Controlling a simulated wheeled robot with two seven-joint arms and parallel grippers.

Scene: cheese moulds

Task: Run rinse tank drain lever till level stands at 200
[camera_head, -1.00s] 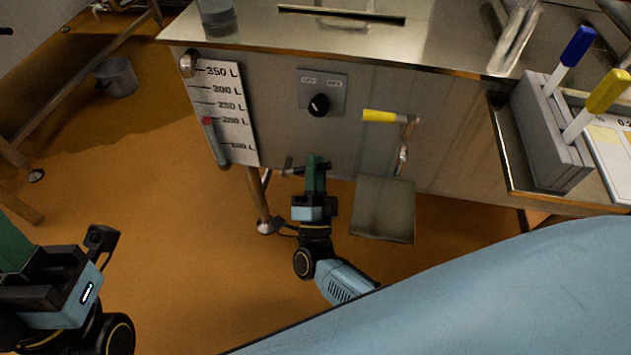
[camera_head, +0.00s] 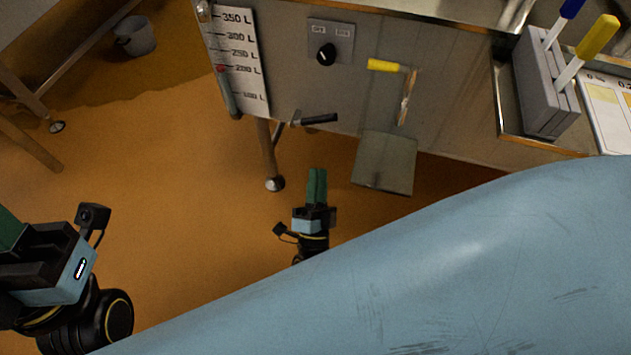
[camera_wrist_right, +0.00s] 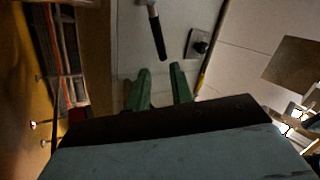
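The rinse tank (camera_head: 450,105) has a level gauge (camera_head: 245,70) on its front. The gauge's red marker (camera_head: 221,68) stands at the 200 L line. A lever with a black handle (camera_head: 320,119) lies about level at the tank's lower edge; it also shows in the right wrist view (camera_wrist_right: 157,38). A yellow-handled lever (camera_head: 384,65) is further right; I cannot tell from a label which drains. My right gripper (camera_head: 317,172) is below the black handle, apart from it. Its green fingers stand apart and empty (camera_wrist_right: 161,70). My left gripper (camera_head: 8,228) is at the left edge, its fingertips cut off.
A black knob (camera_head: 326,54) is on a panel between gauge and yellow lever. A square metal plate (camera_head: 385,162) hangs below the yellow lever. A grey holder (camera_head: 545,90) with blue and yellow handles stands at right.

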